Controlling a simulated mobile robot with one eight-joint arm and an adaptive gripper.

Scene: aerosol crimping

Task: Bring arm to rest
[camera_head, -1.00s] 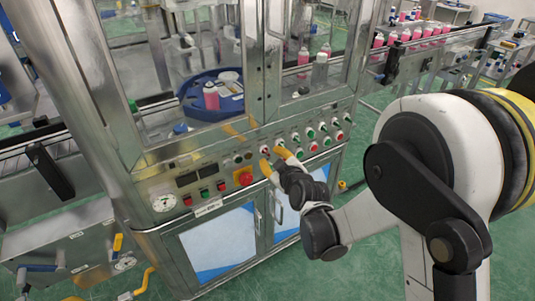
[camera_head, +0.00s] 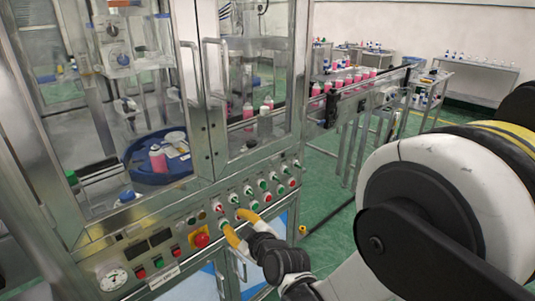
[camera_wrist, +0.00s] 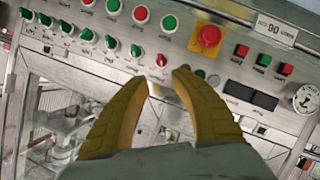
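My gripper (camera_head: 234,221) is in front of the machine's control panel, to the right of the red emergency button (camera_head: 201,240) in the head view. Its two yellow fingers also show in the wrist view (camera_wrist: 163,76). They stand apart with a gap between the tips, and nothing is held. A red-tipped switch (camera_wrist: 162,58) on the panel shows through the gap. Whether the fingertips touch the panel, I cannot tell. My arm reaches in from the right side of the head view.
The panel carries rows of green and red knobs (camera_head: 262,184) and a gauge (camera_head: 112,278). Glass doors with long handles (camera_head: 205,70) stand above it. Behind them, a blue turntable (camera_head: 135,165) holds bottles. A conveyor with pink bottles (camera_head: 345,80) runs behind. Green floor (camera_head: 330,225) lies to the right.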

